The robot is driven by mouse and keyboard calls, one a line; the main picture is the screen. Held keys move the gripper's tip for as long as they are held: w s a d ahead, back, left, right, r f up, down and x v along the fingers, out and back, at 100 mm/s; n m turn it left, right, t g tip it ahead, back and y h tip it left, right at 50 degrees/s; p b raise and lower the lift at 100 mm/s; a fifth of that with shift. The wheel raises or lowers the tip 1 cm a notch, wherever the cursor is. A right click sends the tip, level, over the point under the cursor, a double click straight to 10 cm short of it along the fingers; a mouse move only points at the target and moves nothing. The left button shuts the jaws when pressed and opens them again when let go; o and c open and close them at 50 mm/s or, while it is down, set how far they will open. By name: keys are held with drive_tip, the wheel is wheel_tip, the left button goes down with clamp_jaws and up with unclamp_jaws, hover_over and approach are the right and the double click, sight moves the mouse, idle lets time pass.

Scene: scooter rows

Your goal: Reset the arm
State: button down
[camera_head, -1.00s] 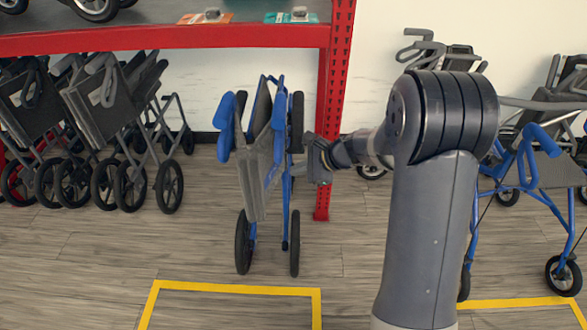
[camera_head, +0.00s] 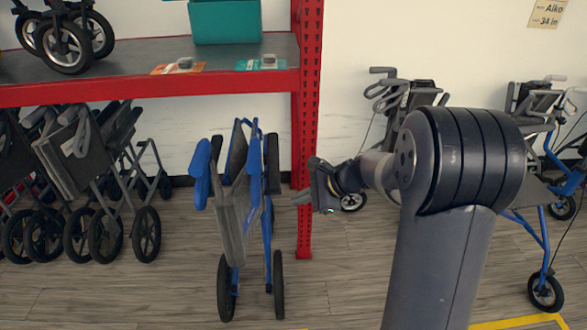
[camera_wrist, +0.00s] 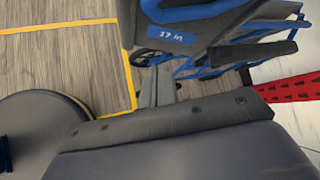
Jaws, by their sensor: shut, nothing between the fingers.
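My gripper (camera_head: 304,198) is at the end of my bent grey arm in the head view, just right of a folded blue scooter (camera_head: 238,200). It is shut and empty. In the wrist view the shut fingers (camera_wrist: 157,88) point towards the floor beside the scooter's grey panel (camera_wrist: 185,30), which bears a blue "37 in" label. I cannot tell from these views whether the fingers touch the scooter. The scooter stands upright on its wheels, with blue handles at the top.
A red post (camera_head: 307,130) and a shelf (camera_head: 150,83) stand behind the gripper. Several folded grey scooters (camera_head: 85,180) are at the left. A blue-framed scooter (camera_head: 545,230) stands at the right. Yellow floor lines (camera_wrist: 130,75) mark the floor. Open floor lies in front.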

drive_tip(key=w+a+f+t+b, duration=0.1)
drive_tip(key=w+a+f+b, duration=0.2)
drive_tip(key=a+f, duration=0.4)
drive_tip(key=shift+a, duration=0.75)
drive_tip(key=shift+w, duration=0.1)
drive_tip(key=shift+r+p, duration=0.25)
drive_tip(key=shift+p, duration=0.05)
